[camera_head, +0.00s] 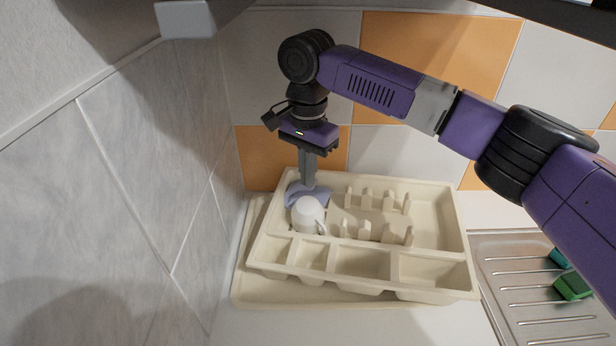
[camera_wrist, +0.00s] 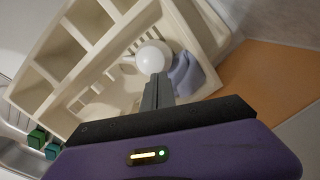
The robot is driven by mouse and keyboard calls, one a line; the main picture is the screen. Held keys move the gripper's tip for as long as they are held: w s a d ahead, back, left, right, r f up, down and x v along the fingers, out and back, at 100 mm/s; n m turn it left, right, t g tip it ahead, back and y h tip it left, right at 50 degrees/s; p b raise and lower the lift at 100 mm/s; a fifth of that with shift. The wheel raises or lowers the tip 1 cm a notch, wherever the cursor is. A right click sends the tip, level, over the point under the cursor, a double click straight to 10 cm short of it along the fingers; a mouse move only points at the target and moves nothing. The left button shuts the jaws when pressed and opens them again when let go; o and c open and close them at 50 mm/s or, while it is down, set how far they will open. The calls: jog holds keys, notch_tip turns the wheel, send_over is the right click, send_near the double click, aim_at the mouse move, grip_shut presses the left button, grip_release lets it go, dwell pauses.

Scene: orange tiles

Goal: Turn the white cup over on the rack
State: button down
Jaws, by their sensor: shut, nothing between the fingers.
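The white cup (camera_head: 307,213) lies in the left part of the cream rack (camera_head: 432,190), its handle toward the lower right in the head view. Its rounded white side shows in the wrist view (camera_wrist: 154,56). My gripper (camera_head: 307,183) points down just behind the cup, its fingers together and holding nothing. In the wrist view the fingertips (camera_wrist: 158,80) overlap the cup's near edge; I cannot tell whether they touch it. A grey-blue cloth-like thing (camera_head: 294,193) lies in the rack beside the cup and fingers; it also shows in the wrist view (camera_wrist: 186,75).
The rack has upright pegs (camera_head: 366,228) in its middle and several compartments (camera_head: 360,262) along the front. A tiled wall stands close behind, a grey wall (camera_head: 150,170) at the left. A metal drainer (camera_head: 530,290) with green blocks (camera_head: 573,286) is at the right.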

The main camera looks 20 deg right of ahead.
notch_tip(320, 180, up, 7)
jog(key=shift+f+b, duration=0.15)
jog(key=shift+b, duration=0.2)
